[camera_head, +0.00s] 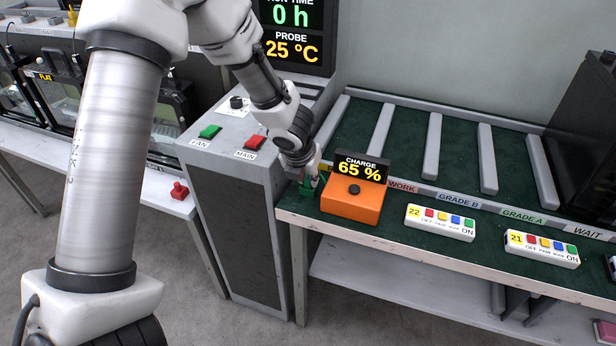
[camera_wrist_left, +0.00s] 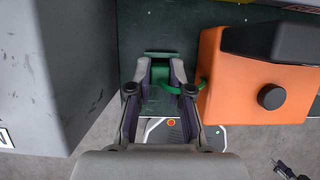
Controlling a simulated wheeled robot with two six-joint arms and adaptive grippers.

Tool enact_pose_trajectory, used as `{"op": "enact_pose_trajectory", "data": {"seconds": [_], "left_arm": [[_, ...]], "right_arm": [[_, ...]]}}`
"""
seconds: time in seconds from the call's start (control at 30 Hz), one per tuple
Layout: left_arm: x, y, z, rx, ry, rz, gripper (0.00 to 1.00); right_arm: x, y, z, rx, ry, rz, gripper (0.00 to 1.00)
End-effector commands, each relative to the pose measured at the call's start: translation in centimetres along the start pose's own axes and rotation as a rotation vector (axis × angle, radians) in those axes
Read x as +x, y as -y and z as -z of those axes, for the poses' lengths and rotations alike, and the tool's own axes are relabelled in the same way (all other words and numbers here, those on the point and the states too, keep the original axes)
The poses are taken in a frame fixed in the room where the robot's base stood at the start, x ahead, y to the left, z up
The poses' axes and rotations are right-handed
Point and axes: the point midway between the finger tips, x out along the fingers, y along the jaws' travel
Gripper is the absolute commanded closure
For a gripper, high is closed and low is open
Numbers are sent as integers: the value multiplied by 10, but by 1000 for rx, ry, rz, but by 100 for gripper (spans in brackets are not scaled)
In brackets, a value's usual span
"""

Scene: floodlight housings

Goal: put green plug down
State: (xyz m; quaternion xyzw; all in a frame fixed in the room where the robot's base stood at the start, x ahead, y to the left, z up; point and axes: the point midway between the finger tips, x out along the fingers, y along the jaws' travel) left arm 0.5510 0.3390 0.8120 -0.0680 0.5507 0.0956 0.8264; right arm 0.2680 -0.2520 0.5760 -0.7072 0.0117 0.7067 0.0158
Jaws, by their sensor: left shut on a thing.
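My left gripper (camera_head: 309,182) is at the left end of the green bench top, just left of the orange charge box (camera_head: 352,200). It is shut on the green plug (camera_wrist_left: 162,56), which shows between the fingertips in the left wrist view. In the head view the plug is mostly hidden by the fingers. A green cable (camera_wrist_left: 201,84) runs beside the gripper to the orange box. The plug is low over the bench top; I cannot tell whether it touches. My right gripper is not in view.
A grey cabinet (camera_head: 238,220) with a green FAN switch and red MAIN switch stands close left of the gripper. Button units 22 (camera_head: 440,222) and 21 (camera_head: 541,249) lie right of the orange box. Behind is a rack with grey dividers (camera_head: 432,146), its lanes empty.

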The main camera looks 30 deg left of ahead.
Motion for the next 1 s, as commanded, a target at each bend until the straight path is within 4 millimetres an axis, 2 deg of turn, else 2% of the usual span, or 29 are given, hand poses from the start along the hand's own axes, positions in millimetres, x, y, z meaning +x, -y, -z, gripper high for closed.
{"op": "enact_pose_trajectory", "data": {"seconds": [0.03,0.1,0.37,0.47,0.57,0.83,1.0], "left_arm": [[1,0,0,0,0,0,73],[1,0,0,0,0,0,55],[0,0,0,0,0,0,55],[-6,0,-2,0,0,0,55],[-21,0,-4,-1,1,1,55],[-93,0,-5,-1,2,1,55],[-120,0,-3,-1,1,0,55]], "right_arm": [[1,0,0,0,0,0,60],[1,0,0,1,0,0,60],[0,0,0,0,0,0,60],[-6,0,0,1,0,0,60],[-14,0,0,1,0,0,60],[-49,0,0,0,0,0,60],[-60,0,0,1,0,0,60]]}}
